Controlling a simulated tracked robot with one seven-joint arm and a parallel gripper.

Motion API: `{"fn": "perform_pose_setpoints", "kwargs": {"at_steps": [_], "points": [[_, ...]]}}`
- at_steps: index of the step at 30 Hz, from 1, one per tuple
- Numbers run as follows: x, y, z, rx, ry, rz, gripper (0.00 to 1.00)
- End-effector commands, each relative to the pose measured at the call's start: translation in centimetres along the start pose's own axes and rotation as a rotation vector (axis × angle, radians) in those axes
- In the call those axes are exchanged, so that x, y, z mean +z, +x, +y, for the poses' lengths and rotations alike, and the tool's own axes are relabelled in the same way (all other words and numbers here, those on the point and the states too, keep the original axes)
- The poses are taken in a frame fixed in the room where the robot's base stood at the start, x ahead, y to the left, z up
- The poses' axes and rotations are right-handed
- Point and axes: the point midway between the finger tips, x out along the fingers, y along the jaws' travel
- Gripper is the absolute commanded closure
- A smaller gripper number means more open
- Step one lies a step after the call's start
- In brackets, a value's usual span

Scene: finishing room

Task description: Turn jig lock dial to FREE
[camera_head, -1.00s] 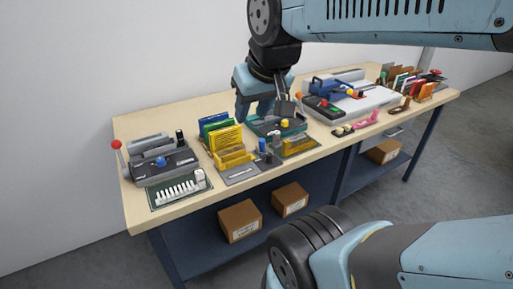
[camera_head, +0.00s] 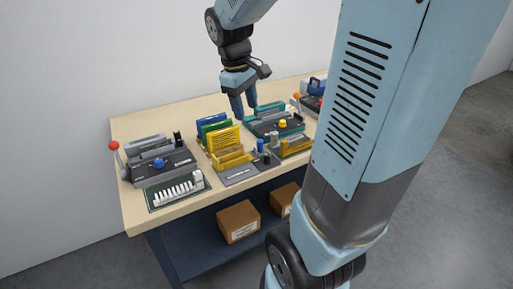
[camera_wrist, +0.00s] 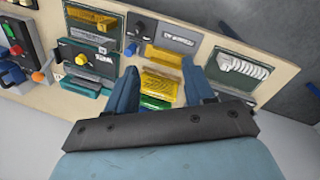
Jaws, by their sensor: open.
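A teal machine (camera_head: 262,128) with a yellow knob (camera_head: 283,124) stands mid-bench. In the wrist view the yellow knob (camera_wrist: 82,60) is at the left. A grey machine (camera_head: 178,165) with a blue knob (camera_head: 160,163) and a red-ball lever stands at the bench's left end. I cannot read which knob is the jig lock dial. My gripper (camera_head: 246,113) is open and empty, over the back of the bench beside the teal machine. In the wrist view its fingers (camera_wrist: 160,68) are spread to either side of the yellow cards, touching nothing I can make out.
A rack of yellow, green and blue cards (camera_head: 225,141) stands between the two machines. A panel of white keys (camera_head: 176,190) lies at the front left. Cardboard boxes (camera_head: 239,221) sit on the lower shelf. My arm hides the bench's right side.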

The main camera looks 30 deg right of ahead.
Motion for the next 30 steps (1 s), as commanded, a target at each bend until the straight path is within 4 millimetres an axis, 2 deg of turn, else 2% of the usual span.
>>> {"fn": "perform_pose_setpoints", "kwargs": {"at_steps": [9,15,26,30], "points": [[-3.4,6.3,4.2,-0.047,-0.224,-0.196,0.47],[-4.5,9.5,5.9,-0.081,-0.329,-0.279,0.47],[-4.6,12.0,6.6,-0.098,-0.379,-0.315,0.47],[-3.9,14.0,6.5,-0.099,-0.379,-0.315,0.47]]}}
